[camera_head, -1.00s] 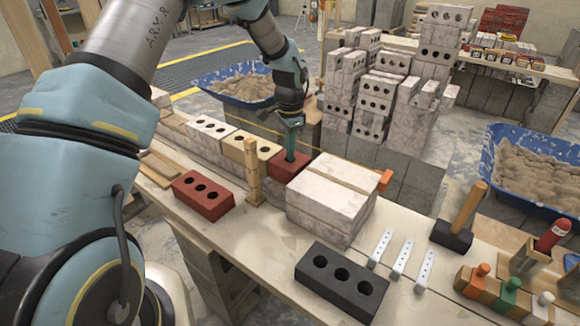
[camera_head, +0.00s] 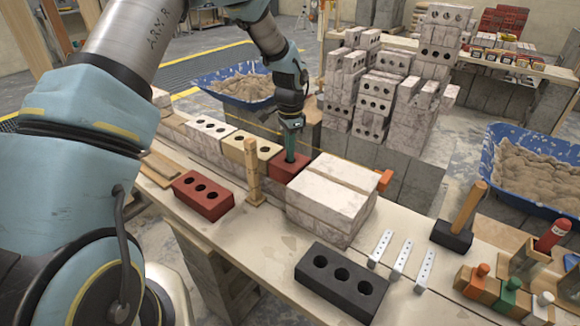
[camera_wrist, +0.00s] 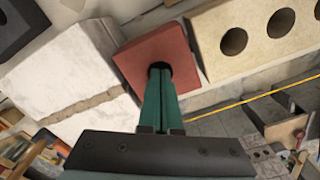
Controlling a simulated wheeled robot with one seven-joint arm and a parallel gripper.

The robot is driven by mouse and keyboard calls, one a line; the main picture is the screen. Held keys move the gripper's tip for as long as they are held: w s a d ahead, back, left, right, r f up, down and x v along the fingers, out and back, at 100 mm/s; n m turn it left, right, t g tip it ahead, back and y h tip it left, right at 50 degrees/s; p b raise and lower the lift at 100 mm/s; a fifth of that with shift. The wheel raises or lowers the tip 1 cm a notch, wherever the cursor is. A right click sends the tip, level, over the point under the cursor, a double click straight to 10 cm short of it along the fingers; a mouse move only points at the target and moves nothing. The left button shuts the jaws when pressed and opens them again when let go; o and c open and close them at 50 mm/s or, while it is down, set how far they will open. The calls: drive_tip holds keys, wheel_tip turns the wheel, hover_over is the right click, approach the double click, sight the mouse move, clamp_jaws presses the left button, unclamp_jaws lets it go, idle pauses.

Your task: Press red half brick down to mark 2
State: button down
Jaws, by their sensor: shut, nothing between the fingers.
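The red half brick (camera_head: 281,169) sits in the wall row between the yellow three-hole brick (camera_head: 241,147) and the white block stack (camera_head: 333,192). In the wrist view the red half brick (camera_wrist: 181,50) shows one dark hole in its top. My gripper (camera_head: 290,157) is shut and empty, pointing down with its tips at that hole. The green fingers also show in the wrist view (camera_wrist: 158,78), where they cover part of the hole; I cannot tell how deep they reach. A wooden gauge post (camera_head: 253,172) stands in front of the yellow brick; its marks are too small to read.
A whole red brick (camera_head: 203,195) and a black brick (camera_head: 341,277) lie on the bench front. A yellow string line (camera_wrist: 262,95) runs behind the row.

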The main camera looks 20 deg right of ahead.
idle(0.3)
drive_tip(key=shift+r+p, duration=1.85)
drive_tip(key=shift+r, duration=0.65)
drive_tip(key=shift+s, duration=0.1)
